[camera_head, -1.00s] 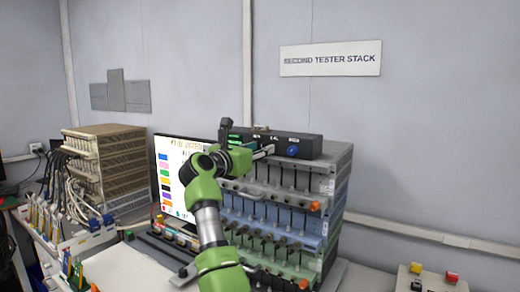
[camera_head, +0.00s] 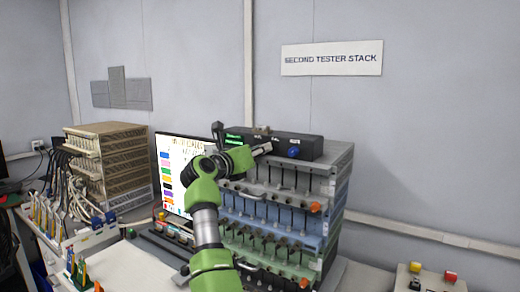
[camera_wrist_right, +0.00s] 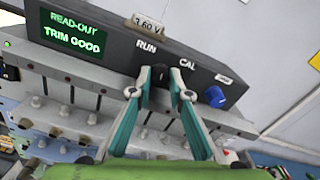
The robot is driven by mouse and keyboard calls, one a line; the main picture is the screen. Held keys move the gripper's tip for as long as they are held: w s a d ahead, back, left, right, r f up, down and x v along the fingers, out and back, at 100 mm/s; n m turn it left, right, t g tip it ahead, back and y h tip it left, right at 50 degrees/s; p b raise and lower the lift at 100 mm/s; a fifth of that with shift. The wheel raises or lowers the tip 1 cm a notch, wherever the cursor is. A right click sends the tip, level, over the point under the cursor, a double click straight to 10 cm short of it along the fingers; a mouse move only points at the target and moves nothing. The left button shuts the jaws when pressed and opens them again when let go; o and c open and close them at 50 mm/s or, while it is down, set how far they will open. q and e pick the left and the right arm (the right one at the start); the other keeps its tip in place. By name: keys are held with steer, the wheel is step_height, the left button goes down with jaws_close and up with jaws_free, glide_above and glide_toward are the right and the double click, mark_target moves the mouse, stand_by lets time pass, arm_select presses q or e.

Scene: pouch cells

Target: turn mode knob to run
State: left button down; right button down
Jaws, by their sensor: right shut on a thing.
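The black control box (camera_head: 305,149) sits on top of the tester stack. In the right wrist view its face (camera_wrist_right: 115,57) carries the labels RUN (camera_wrist_right: 146,46) and CAL (camera_wrist_right: 187,62). The dark mode knob (camera_wrist_right: 160,76) is below and between these labels. My right gripper (camera_wrist_right: 160,82) is shut on the mode knob, with one teal finger on each side. The fingertips hide much of the knob, and its exact pointing is hard to read. In the head view my right gripper (camera_head: 264,148) reaches the front of the box. My left gripper is not in view.
A blue knob (camera_wrist_right: 214,96) is right of the fingers. A green read-out (camera_wrist_right: 72,37) says TRIM GOOD, and a tag (camera_wrist_right: 149,23) reads 3.60 V. Rows of cell slots (camera_head: 275,213) lie below the box. A monitor (camera_head: 172,170) stands left of my arm.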

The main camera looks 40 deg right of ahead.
steer(key=c, duration=1.9)
jaws_free()
steer(key=shift+d, duration=0.1)
steer(key=v, duration=0.7)
steer(key=shift+a, duration=0.25)
steer(key=shift+f, duration=0.1)
